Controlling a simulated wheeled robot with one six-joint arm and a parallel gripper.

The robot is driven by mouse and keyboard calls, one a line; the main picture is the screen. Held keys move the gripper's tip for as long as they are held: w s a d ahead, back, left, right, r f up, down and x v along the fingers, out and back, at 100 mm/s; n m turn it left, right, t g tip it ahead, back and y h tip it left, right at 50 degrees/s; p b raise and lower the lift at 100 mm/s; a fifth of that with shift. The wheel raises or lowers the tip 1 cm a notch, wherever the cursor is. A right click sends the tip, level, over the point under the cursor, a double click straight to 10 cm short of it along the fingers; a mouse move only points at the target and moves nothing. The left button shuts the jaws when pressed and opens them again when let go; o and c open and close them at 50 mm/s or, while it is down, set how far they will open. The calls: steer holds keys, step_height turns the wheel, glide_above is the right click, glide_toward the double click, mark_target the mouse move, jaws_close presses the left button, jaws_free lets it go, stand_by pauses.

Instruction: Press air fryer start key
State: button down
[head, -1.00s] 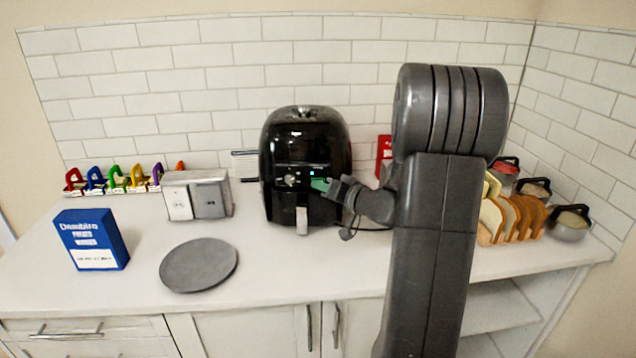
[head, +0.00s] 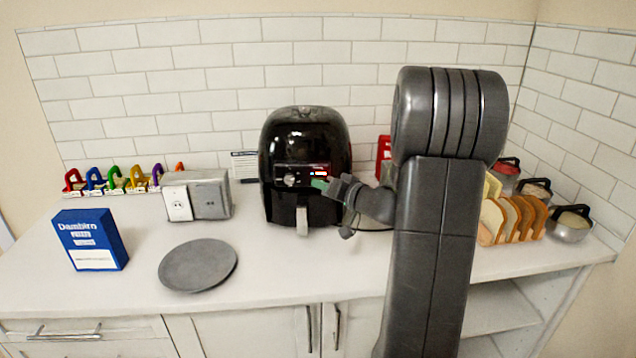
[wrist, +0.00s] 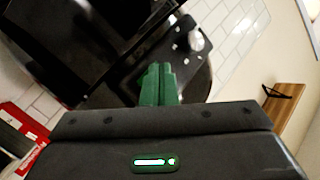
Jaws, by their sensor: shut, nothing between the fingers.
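The black air fryer (head: 305,135) stands on the counter against the tiled wall. Its front panel has a round silver knob (head: 290,180) and a small lit display (head: 318,172) with blue-white and red marks. My gripper (head: 319,184) has shut green fingers, with the tips at the panel just below the display and right of the knob. In the wrist view, the shut fingers (wrist: 158,85) point at the dark panel, and the knob (wrist: 195,41) shows beyond them. I cannot make out the start key or tell whether the tips touch the panel.
A grey two-part box (head: 208,198), a round grey plate (head: 198,265) and a blue box (head: 90,240) are left of the fryer. Bread slices (head: 510,220) and lidded jars (head: 570,224) are at the right. My arm hides part of the counter.

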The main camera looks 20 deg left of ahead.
steer(key=shift+f, duration=0.1)
steer(key=shift+s+d+b, duration=0.3)
steer(key=shift+s+b, duration=0.35)
steer(key=shift+b, duration=0.25)
steer(key=shift+s, duration=0.1)
steer(key=s+b, duration=0.1)
steer(key=s+d+b, duration=0.1)
steer(key=s, duration=0.1)
steer(key=s+d+b, duration=0.1)
steer(key=shift+s+b, duration=0.2)
steer(key=shift+b, duration=0.1)
stand_by(0.9)
